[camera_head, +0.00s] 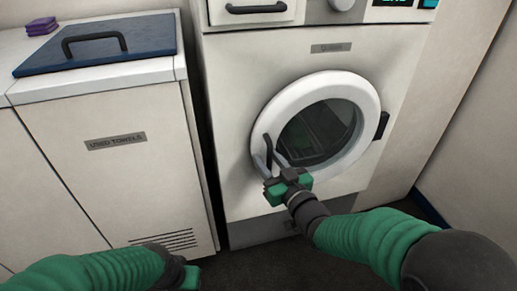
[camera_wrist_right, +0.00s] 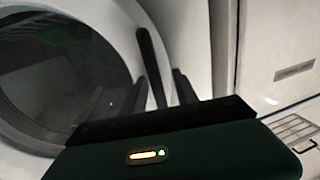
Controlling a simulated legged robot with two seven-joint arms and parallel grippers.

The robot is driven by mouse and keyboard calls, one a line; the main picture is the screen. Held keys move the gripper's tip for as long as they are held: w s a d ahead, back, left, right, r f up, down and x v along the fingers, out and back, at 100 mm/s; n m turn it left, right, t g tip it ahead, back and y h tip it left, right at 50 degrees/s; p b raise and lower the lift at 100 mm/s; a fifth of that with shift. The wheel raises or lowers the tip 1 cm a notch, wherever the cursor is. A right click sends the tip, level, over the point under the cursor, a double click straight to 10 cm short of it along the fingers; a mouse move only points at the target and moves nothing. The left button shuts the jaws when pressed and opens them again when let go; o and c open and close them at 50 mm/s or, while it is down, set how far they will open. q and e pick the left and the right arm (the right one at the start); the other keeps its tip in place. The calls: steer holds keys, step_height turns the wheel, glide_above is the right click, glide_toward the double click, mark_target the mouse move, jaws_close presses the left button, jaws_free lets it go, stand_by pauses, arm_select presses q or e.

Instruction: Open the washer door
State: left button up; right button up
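The white front-loading washer (camera_head: 230,110) has a round door (camera_head: 366,98) with a white ring and dark glass. The door looks closed. A dark upright handle (camera_head: 267,145) sits on the ring's left side; it also shows in the right wrist view (camera_wrist_right: 148,50). My right gripper (camera_head: 269,162) is at the handle's lower part. In the right wrist view its two fingers (camera_wrist_right: 160,92) stand apart, one on each side of the handle, with gaps visible. My left gripper (camera_head: 190,278) is low at the bottom edge, away from the washer; its fingers cannot be made out.
A white cabinet labelled "USED TOWELS" (camera_head: 140,185) with a blue handled lid (camera_head: 140,38) stands left of the washer. Folded purple cloths (camera_head: 41,26) lie at the back left. A wall (camera_head: 480,130) is on the right. Dark floor shows in front.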

steer(key=shift+d, duration=0.35)
steer(key=shift+a, duration=0.2)
jaws_close()
steer(key=shift+r, duration=0.1)
stand_by(0.9)
